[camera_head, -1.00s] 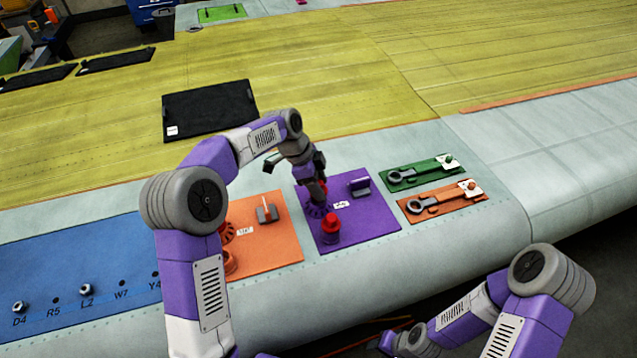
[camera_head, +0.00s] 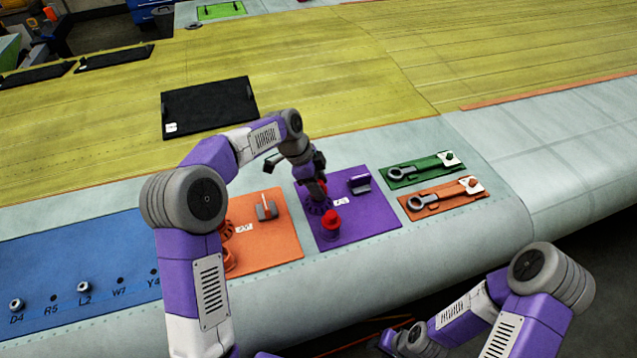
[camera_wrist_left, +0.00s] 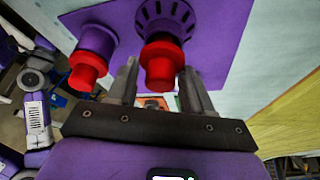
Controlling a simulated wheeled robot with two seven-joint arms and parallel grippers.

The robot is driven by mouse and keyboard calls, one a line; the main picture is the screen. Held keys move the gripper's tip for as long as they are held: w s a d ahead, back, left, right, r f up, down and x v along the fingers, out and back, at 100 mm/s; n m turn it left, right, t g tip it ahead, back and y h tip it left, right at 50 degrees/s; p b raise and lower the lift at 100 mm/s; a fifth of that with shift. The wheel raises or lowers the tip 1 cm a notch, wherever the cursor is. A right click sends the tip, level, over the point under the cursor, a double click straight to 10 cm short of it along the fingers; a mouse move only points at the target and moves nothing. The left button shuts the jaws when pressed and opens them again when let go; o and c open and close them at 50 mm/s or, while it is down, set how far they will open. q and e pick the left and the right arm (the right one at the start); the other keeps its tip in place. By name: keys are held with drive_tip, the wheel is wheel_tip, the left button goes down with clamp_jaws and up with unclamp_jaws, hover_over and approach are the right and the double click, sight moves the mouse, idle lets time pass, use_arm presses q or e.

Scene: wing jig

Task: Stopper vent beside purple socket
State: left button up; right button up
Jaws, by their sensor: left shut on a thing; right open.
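The purple plate (camera_head: 372,217) lies on the wing. It carries a slotted purple vent ring (camera_head: 316,207). My left gripper (camera_head: 318,186) points down over this ring, shut on a red stopper (camera_wrist_left: 160,64). In the left wrist view the stopper sits between the fingers, in line with the slotted ring (camera_wrist_left: 178,17). I cannot tell whether it is fully seated. A second red stopper (camera_head: 331,219) tops a plain purple socket close by, nearer the plate's front edge; the wrist view shows this socket (camera_wrist_left: 96,40) beside the ring. My right gripper's fingers are not visible.
An orange plate (camera_head: 279,244) with similar fittings lies left, partly behind my left arm. Green (camera_head: 425,168) and orange (camera_head: 440,200) tool strips lie right. A blue board (camera_head: 60,255) is far left.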

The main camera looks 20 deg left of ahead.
use_arm(q)
drive_tip(key=shift+f+b, duration=0.5)
drive_tip(key=shift+f, duration=0.2)
drive_tip(key=o, duration=1.1)
drive_tip(key=v, duration=0.7)
drive_tip(key=shift+r, duration=0.35)
drive_tip(key=shift+a+r+p, duration=0.1)
drive_tip(key=shift+p, duration=0.2)
